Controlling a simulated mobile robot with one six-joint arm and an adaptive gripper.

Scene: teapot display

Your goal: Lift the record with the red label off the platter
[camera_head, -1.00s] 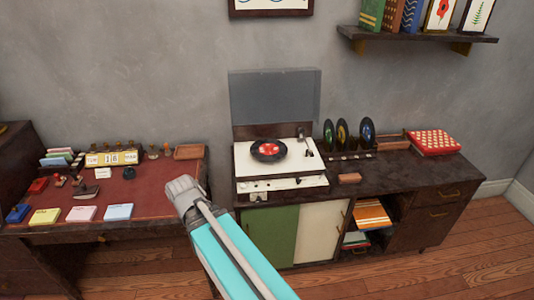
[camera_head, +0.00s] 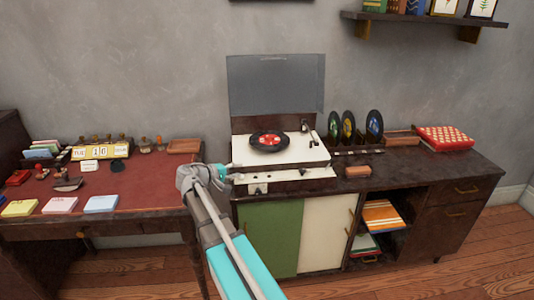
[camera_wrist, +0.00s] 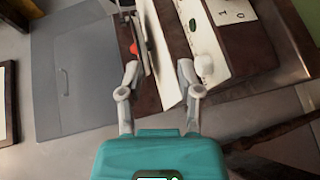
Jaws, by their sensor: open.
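The record with the red label (camera_head: 269,140) lies flat on the platter of the white record player (camera_head: 305,155), under its raised grey lid. The platter itself is hidden beneath the record. The tonearm (camera_head: 306,132) stands to the record's right. My gripper (camera_head: 236,171) is at the player's front left corner, in front of and apart from the record. In the wrist view my gripper (camera_wrist: 160,82) has its two fingers spread with nothing held between them. The player appears turned and edge-on there, with a sliver of red label (camera_wrist: 134,48) beyond the fingertips.
The raised lid (camera_head: 275,85) stands behind the player. Several upright records (camera_head: 348,128) stand in a rack to the right, near a red patterned box (camera_head: 445,138). A small brown block (camera_head: 357,171) lies on the cabinet's front. A red-topped desk (camera_head: 135,185) stands left.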

